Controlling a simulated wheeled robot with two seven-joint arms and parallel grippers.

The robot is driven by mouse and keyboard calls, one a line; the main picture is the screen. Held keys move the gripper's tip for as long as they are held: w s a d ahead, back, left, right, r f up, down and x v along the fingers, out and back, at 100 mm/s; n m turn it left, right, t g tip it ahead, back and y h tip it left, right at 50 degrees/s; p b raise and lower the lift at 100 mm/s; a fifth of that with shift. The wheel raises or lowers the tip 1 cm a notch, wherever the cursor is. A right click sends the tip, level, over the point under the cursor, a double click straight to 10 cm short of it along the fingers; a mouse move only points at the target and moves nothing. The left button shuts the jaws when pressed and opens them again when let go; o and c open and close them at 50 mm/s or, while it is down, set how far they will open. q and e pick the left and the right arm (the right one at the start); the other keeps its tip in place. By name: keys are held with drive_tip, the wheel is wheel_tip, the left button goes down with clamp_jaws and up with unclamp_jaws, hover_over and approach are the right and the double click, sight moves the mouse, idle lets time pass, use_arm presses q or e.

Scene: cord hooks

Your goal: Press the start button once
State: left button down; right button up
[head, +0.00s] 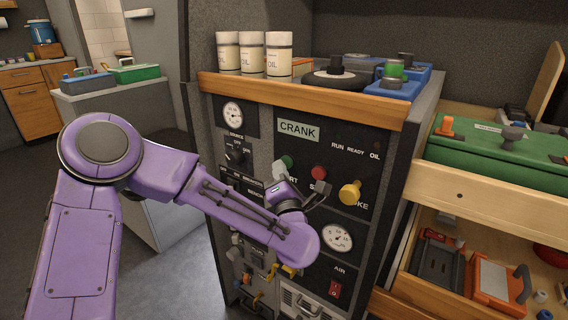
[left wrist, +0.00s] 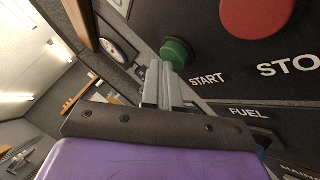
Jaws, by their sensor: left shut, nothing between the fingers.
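The green start button (head: 284,164) sits on the black crank panel, left of the red stop button (head: 318,173). Its START label is partly hidden behind my left arm in the head view. My left gripper (head: 279,175) is just below and in front of the green button, pointing at the panel. In the left wrist view the gripper's fingers (left wrist: 158,75) are shut together and empty, with their tips close to the left lower side of the green button (left wrist: 176,53). I cannot tell whether they touch it. My right gripper is not in view.
A yellow choke knob (head: 350,192) sticks out right of the stop button. A selector knob (head: 234,151) and a gauge (head: 233,113) are to the left. Oil cans (head: 278,54) stand on the cabinet top. A red air switch (head: 335,289) is lower down.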

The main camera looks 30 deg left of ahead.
use_arm(q)
drive_tip(key=shift+s, duration=0.6)
drive_tip(key=s, duration=0.5)
drive_tip(key=shift+a, duration=0.25)
idle(0.5)
